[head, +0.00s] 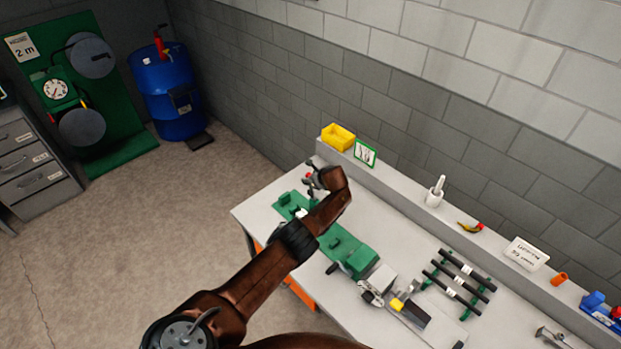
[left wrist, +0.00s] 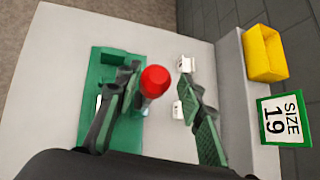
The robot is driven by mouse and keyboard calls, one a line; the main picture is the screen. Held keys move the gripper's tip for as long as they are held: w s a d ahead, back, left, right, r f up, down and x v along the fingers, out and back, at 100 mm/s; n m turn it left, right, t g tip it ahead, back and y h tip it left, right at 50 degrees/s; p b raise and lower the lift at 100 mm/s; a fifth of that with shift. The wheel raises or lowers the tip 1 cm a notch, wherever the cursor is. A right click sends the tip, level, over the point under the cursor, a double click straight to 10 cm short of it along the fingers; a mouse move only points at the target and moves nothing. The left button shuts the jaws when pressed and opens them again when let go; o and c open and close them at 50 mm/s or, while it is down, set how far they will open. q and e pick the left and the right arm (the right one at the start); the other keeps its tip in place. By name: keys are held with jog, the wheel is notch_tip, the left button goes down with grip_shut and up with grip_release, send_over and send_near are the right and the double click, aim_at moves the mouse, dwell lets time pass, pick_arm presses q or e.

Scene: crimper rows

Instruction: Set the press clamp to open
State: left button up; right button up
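The press clamp shows as a green base plate (left wrist: 103,65) on the grey-white bench, with a red round knob (left wrist: 155,81) on its lever standing up toward the left wrist camera. In the head view the red knob (head: 308,174) is small and partly blocked by my left wrist. My left gripper (left wrist: 160,84) is open, with one finger on each side of the knob. The knob is nearer the left finger; I cannot tell whether they touch. The lever's lower part and the clamp jaws are mostly hidden. My right gripper is not in view.
A green fixture (head: 352,256), a grey block (head: 381,278) and a rack of black rods (head: 458,278) lie along the bench. A blue drum (head: 166,92) stands behind left.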

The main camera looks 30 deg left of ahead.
pick_arm(q)
jog(key=shift+s+a, duration=0.1)
jog(key=shift+s, duration=0.05)
jog(key=shift+d+r, duration=0.1)
jog(key=shift+d, duration=0.45)
jog(key=v, duration=1.1)
jog(key=shift+s+a+r, duration=0.2)
jog(key=shift+r, duration=0.05)
